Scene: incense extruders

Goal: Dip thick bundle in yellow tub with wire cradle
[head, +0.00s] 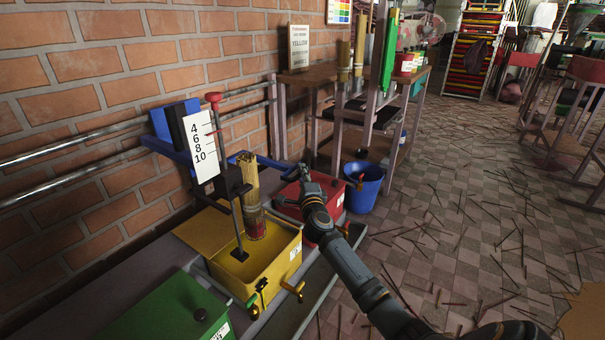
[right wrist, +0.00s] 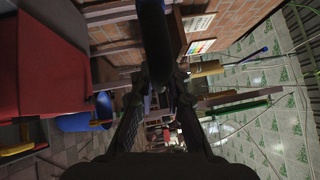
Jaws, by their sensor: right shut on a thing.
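The yellow tub (head: 283,268) stands on the bench at lower centre in the head view, with yellow contents. The thick bundle (head: 249,182) of tan sticks stands nearly upright over the tub's back right part. Its lower end looks reddish and is inside the tub's outline; I cannot tell how deep it sits. A thin dark blue bar, seemingly the wire cradle's handle (head: 265,161), runs from the bundle's top to my right gripper (head: 303,174). The right gripper is shut on it, above the red tub. The bar looks dark between the fingers in the right wrist view (right wrist: 158,50). My left gripper is out of view.
A plunger with a red knob (head: 213,98) and a number scale (head: 200,146) rises over the yellow tub. A green box (head: 165,310) is in front, the red tub (head: 335,197) behind. A blue bucket (head: 364,190) stands on the floor. A brick wall borders the left.

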